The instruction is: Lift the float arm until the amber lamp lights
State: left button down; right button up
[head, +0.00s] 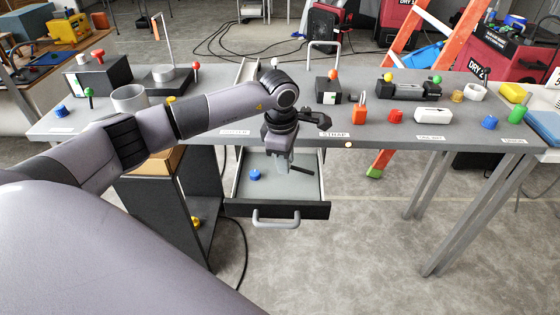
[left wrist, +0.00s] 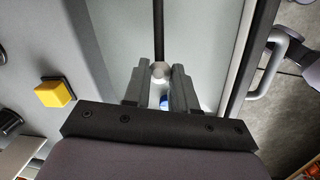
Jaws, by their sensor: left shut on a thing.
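My left gripper (head: 282,163) reaches down over the open drawer under the grey table. In the left wrist view its fingers (left wrist: 161,88) are shut on a pale knob (left wrist: 160,70) at the end of a thin dark rod (left wrist: 159,30), which I take to be the float arm. In the head view a short dark rod (head: 302,170) shows beside the fingertips. A small pale round spot (head: 348,144) on the table's front edge may be the lamp; I cannot tell whether it is lit. My right gripper is not in view.
The drawer (head: 318,209) is pulled out and holds a blue knob (head: 255,174). Floor right of the drawer is clear up to the table legs.

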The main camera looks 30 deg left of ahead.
pick_arm(q)
jog(key=shift+w+d+r+g+y+p, duration=0.3)
jog(key=shift+r+g+y, duration=0.1)
jog(key=shift+r+y, duration=0.15)
jog(key=shift+w+d+r+g+y+p, duration=0.2)
jog(key=shift+d+r+g+y, duration=0.15)
jog(key=shift+y, duration=0.3)
jog(key=c, duration=0.9)
grip_release()
jog(key=v, duration=0.7)
jog(key=shift+b, duration=0.3)
jog(key=shift+r, duration=0.1)
